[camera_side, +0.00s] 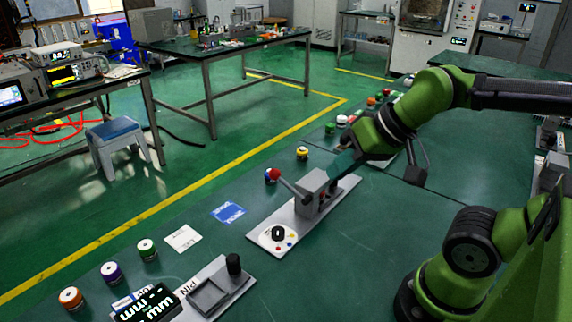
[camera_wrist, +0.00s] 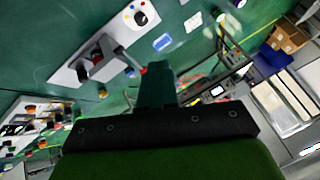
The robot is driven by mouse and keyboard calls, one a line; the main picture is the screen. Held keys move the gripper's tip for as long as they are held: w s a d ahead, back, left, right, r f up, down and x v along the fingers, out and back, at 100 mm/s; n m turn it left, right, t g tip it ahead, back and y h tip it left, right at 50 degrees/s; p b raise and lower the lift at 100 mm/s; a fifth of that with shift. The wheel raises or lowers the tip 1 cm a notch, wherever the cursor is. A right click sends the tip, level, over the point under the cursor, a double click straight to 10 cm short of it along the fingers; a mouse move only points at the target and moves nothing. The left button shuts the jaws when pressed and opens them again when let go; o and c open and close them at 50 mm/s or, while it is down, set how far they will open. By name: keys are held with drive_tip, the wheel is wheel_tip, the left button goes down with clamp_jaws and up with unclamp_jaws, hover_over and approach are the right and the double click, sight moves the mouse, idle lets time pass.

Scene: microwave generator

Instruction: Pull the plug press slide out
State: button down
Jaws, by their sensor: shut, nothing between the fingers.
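A press-like device with a grey block (camera_side: 313,184) stands on a light base plate (camera_side: 340,196) in the middle of the bench. A lever from the block ends in a red ball (camera_side: 272,174). A white disc with a black knob (camera_side: 278,232) is at the plate's near end. I cannot tell for sure which part is the slide. My gripper (camera_side: 341,166) is shut and empty, just behind and above the block; contact cannot be told. In the wrist view the shut fingers (camera_wrist: 157,84) point up, right of the block (camera_wrist: 98,58).
At the front left, another device has a grey tray (camera_side: 212,292), a black knob (camera_side: 233,264) and a lit display (camera_side: 147,303). Several coloured round buttons (camera_side: 147,250) line the bench's left edge. A blue card (camera_side: 228,212) and white card (camera_side: 183,238) lie flat. Bench right of the block is clear.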

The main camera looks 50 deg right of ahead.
drive_tip(key=c, duration=1.8)
unclamp_jaws()
drive_tip(key=shift+o, duration=1.2)
drive_tip(key=shift+d+f, duration=0.15)
drive_tip(key=o, duration=0.7)
drive_tip(key=shift+m+g+h, duration=0.4)
drive_tip(key=shift+m+g, duration=0.4)
drive_tip(key=shift+g, duration=0.1)
drive_tip(key=w+d, duration=0.2)
drive_tip(key=w+d+f, duration=0.1)
drive_tip(key=w+d, duration=0.1)
drive_tip(key=shift+d+f, duration=0.1)
drive_tip(key=shift+f, duration=0.1)
drive_tip(key=shift+o, duration=0.3)
drive_tip(key=w+d+g, duration=0.1)
drive_tip(key=w+d, duration=0.3)
drive_tip(key=d, duration=0.1)
drive_tip(key=shift+d+f+h, duration=0.2)
drive_tip(key=shift+f+h, duration=0.1)
drive_tip(key=shift+f, duration=0.05)
drive_tip(key=shift+w+d+f+n+g, duration=0.7)
drive_tip(key=shift+w+d+g, duration=0.6)
drive_tip(key=shift+d, duration=2.2)
drive_tip(key=shift+w+d+f+n+g, duration=0.7)
drive_tip(key=shift+w+d, duration=1)
drive_tip(key=shift+d, duration=1.8)
drive_tip(key=shift+h, duration=0.3)
wheel_tip(320, 180, down, 16)
drive_tip(key=shift+r, duration=0.1)
